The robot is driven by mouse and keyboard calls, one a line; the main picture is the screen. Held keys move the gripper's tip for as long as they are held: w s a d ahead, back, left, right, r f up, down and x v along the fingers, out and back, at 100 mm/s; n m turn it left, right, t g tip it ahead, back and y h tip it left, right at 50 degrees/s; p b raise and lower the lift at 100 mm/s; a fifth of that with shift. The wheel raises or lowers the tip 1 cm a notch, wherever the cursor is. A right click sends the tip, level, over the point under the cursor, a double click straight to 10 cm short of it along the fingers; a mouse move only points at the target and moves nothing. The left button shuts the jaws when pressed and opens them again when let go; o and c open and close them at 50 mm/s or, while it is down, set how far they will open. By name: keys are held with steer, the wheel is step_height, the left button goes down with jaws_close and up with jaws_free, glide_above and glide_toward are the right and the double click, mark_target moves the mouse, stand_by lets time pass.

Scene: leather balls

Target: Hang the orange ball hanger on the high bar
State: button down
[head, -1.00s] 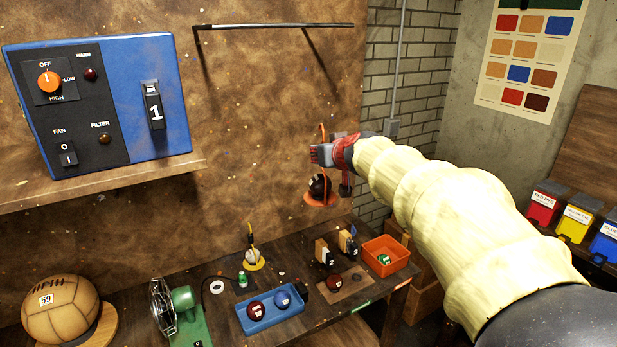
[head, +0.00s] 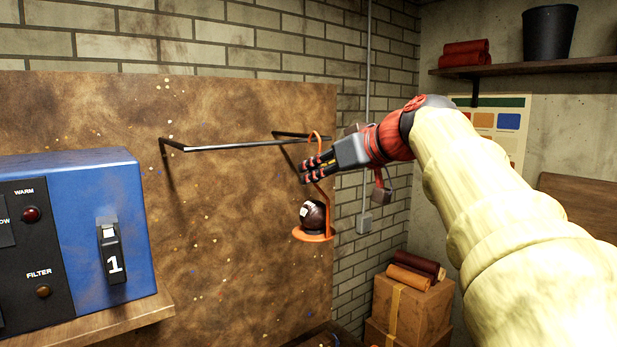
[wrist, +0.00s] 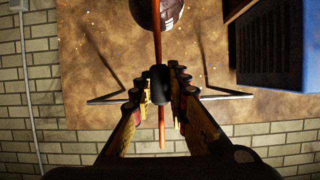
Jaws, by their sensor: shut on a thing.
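The orange ball hanger (head: 318,190) hangs upright from my gripper (head: 312,170). Its curved hook is at the top, and a dark ball (head: 312,213) with a white label sits on its round orange base. My gripper is shut on the hanger's stem just below the hook. The high bar (head: 240,146) is a thin black rail standing out from the brown board. The hook appears close to the bar's right end in the head view, but I cannot tell whether they touch. In the wrist view, the orange stem (wrist: 158,40) runs between the fingers (wrist: 160,88), which hide the bar's middle.
A blue control box (head: 110,215) stands on a wooden shelf (head: 110,318) at the lower left. A grey conduit (head: 368,120) runs up the brick wall behind my arm. Cardboard boxes (head: 410,305) stand below at the right. The board under the bar is clear.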

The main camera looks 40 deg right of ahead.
steer(key=w+f+p, duration=0.2)
steer(key=w+p, duration=0.6)
steer(key=w, duration=0.7)
steer(key=shift+w+a, duration=0.2)
steer(key=shift+a, duration=0.05)
stand_by(0.8)
stand_by(0.4)
steer(key=c, duration=1.7)
jaws_free()
steer(key=shift+f, duration=0.1)
steer(key=shift+o, duration=0.2)
steer(key=shift+s, duration=0.1)
